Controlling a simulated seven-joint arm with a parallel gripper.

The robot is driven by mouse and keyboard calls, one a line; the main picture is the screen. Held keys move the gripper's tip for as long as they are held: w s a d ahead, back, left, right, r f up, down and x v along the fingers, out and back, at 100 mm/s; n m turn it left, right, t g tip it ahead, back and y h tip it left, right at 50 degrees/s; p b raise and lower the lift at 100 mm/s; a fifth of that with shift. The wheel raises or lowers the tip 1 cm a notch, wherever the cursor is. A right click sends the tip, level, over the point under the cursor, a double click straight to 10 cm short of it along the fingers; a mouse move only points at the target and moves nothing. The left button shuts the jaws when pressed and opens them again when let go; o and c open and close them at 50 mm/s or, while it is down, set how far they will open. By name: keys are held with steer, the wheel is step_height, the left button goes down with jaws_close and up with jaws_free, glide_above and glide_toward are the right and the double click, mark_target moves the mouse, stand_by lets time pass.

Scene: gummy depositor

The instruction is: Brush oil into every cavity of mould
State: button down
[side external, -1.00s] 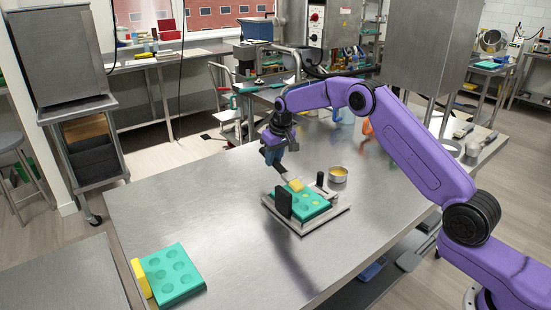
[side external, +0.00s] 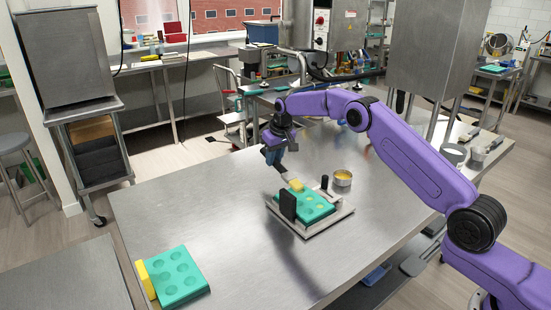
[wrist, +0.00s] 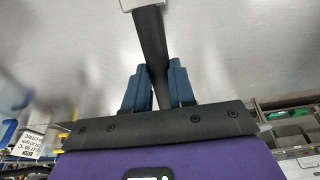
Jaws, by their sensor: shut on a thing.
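A teal mould (side external: 321,207) with round cavities lies in a metal holder (side external: 334,220) with a black upright plate (side external: 288,205). Some cavities look yellowish; I cannot tell exactly which. My gripper (side external: 271,157) is shut on a brush (side external: 284,175), held tilted. Its yellow head (side external: 296,185) is at the mould's back left corner; whether it touches a cavity is unclear. In the wrist view, the blue fingers of my gripper (wrist: 157,88) grip the dark brush handle (wrist: 150,38); the brush head is out of that view. A small cup of yellow oil (side external: 343,176) stands behind the mould.
A second teal mould (side external: 178,278) lies at the table's front left, beside a yellow block (side external: 145,278). A short black post (side external: 324,182) stands on the holder's back side. A light-coloured container (side external: 454,153) stands at the right. The steel table (side external: 205,205) between the moulds is clear.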

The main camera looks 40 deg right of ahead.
steer(key=shift+w+f, duration=0.15)
steer(key=shift+w, duration=0.35)
steer(key=shift+w, duration=0.6)
steer(key=c, duration=1.6)
jaws_free()
jaws_close()
steer(key=shift+r, duration=0.25)
